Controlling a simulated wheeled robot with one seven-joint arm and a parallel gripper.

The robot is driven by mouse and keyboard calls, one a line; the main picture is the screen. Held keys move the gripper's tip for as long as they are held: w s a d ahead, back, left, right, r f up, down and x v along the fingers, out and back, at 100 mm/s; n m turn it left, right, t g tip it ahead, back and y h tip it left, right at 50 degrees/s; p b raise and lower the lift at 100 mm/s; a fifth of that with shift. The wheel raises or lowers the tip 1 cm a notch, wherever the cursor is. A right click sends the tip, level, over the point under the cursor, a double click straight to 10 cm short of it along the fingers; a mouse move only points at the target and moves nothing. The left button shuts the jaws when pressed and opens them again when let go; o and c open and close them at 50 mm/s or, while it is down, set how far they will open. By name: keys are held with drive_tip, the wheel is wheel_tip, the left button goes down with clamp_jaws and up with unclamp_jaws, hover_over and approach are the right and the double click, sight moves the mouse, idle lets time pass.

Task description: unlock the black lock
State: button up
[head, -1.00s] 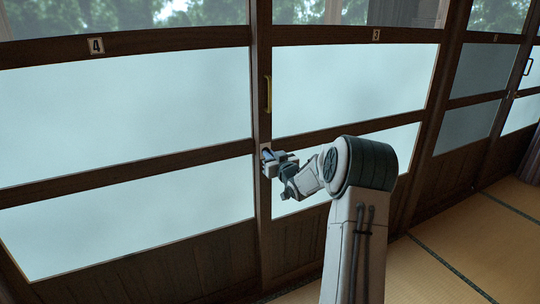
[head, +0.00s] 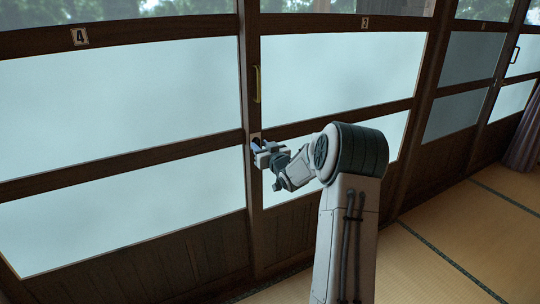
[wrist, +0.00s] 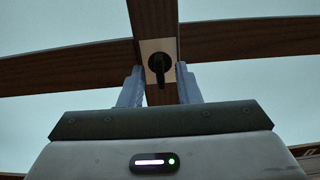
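The black lock (wrist: 159,65) is a round black knob with a short lever pointing down, on a pale plate on the wooden door post. In the wrist view it sits between the tips of my gripper (wrist: 160,83). The two fingers are apart, one at each side of the lever, with a gap on both sides and nothing held. In the head view my gripper (head: 262,152) is at the post, just below the pale plate (head: 255,138). The fingers hide most of the lock there.
Sliding doors with frosted panes and dark wood frames fill the wall. A brass handle (head: 257,84) is above the lock on the same post. Number signs 4 (head: 80,37) and 3 (head: 364,23) mark the doors. Open tatami floor (head: 450,240) lies at the right.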

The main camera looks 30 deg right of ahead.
drive_tip(key=s, duration=1.3)
drive_tip(key=shift+d+p, duration=0.25)
drive_tip(key=shift+p, duration=0.2)
drive_tip(key=s+a+r+g+h+p, duration=0.3)
drive_tip(key=s+a+r+g+p, duration=0.45)
drive_tip(key=a+r+p, duration=0.35)
drive_tip(key=s+a+r+g+p, duration=0.2)
drive_tip(key=s+a+r+p, duration=0.1)
drive_tip(key=s, duration=0.5)
drive_tip(key=s+a+r+g+y+p, duration=0.1)
drive_tip(key=s+a+r+g+p, duration=0.2)
drive_tip(key=s, duration=0.4)
drive_tip(key=s+a+r+g+y+p, duration=0.1)
drive_tip(key=s+a+r+g+p, duration=0.1)
drive_tip(key=s+a, duration=0.3)
drive_tip(key=s+r+p, duration=0.1)
drive_tip(key=s, duration=0.2)
drive_tip(key=shift+s+a+g, duration=0.2)
drive_tip(key=shift+s+g, duration=0.15)
